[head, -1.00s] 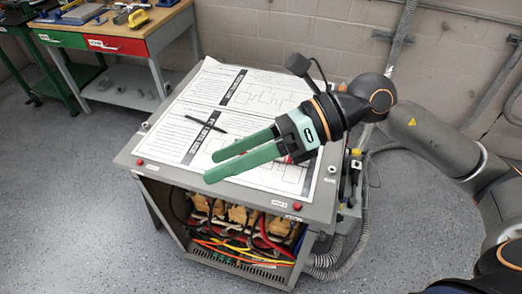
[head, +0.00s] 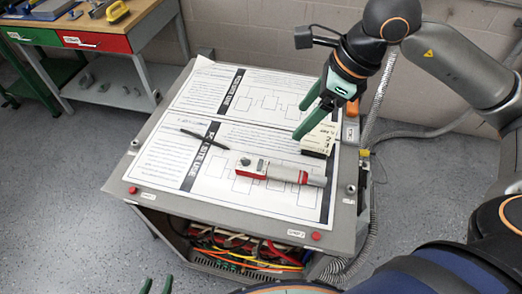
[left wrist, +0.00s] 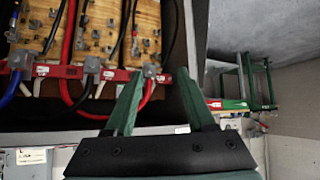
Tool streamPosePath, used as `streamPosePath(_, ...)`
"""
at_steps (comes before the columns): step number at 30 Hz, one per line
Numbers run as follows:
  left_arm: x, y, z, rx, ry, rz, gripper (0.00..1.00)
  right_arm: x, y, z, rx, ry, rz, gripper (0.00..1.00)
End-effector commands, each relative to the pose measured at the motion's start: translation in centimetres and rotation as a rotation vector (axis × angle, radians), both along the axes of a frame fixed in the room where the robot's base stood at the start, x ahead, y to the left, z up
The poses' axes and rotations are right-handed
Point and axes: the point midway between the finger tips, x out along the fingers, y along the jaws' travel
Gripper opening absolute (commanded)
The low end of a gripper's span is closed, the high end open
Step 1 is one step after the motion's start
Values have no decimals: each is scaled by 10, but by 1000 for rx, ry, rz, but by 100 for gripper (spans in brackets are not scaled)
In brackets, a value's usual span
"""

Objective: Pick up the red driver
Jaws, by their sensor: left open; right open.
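A grey tool with a red body and red band (head: 280,172) lies on the printed sheet on the cabinet top. I cannot tell for sure whether it is the red driver. My right gripper (head: 311,115) is open above the sheet's right side, behind this tool and close to a small cream-and-black block (head: 318,140). I cannot tell whether it touches the block. My left gripper (head: 156,286) shows only its green fingertips at the bottom edge, in front of the cabinet. In the left wrist view it (left wrist: 160,76) is open and empty, facing the cabinet's inside.
A black pen (head: 205,139) lies on the printed sheet (head: 220,150). Below the cabinet top are red, orange and other cables (head: 250,250); terminals (left wrist: 93,66) show in the left wrist view. A workbench (head: 115,40) stands back left.

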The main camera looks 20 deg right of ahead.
Motion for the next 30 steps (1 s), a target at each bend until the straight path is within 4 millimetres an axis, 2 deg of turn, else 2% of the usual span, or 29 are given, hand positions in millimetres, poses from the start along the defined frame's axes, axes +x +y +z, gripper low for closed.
streamPosePath(3,1,0,-25,-1,-5,0,55,0,0,-28,0,2,1,79)
streamPosePath(9,-9,-1,-71,0,26,-2,55,0,0,-66,1,1,0,79)
streamPosePath(14,-12,-2,-99,1,36,-5,55,0,0,-92,1,0,0,79)
streamPosePath(22,-3,-4,-102,-4,17,-8,55,2,3,-109,1,4,1,79)
streamPosePath(30,-2,-5,-100,-6,12,-10,55,14,16,-152,2,5,2,79)
